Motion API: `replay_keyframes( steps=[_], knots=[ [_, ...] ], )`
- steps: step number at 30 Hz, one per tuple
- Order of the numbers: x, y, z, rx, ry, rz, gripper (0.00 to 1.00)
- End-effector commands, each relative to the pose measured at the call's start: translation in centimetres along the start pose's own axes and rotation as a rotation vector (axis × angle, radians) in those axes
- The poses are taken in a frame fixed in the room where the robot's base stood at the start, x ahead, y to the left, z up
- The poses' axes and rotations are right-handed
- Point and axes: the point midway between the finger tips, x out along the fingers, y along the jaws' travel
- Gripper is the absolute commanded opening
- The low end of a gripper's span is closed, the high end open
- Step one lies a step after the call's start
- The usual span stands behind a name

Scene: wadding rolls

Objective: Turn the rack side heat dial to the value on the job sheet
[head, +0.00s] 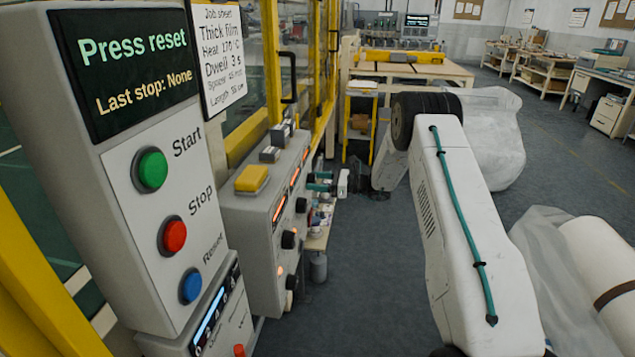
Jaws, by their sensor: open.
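The job sheet (221,55) hangs at the upper left and reads thick film, heat 170 °C, dwell 3 s; its lower lines are small and hard to read. A grey control box (252,240) stands below it, with lit displays and dark dials on its right face, seen at a steep angle. One dial (301,205) is near the far end and another dial (289,239) is nearer. Labels and settings are too small to read, so I cannot tell which is the rack side heat dial.
A pillar's screen (124,62) reads "Press reset" and "Last stop: None", above a green start button (152,170), red stop button (174,235) and blue reset button (191,286).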

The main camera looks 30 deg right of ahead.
Motion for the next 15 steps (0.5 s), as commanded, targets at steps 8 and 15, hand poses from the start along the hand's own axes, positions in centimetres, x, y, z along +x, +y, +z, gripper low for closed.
replay_keyframes(
  steps=[8,15],
  knots=[
    [-0.05,-0.01,0.0,0.0,0.0,0.0,0.3],
    [-0.11,-0.01,0.0,0.004,0.0,0.0,0.19]
  ],
)
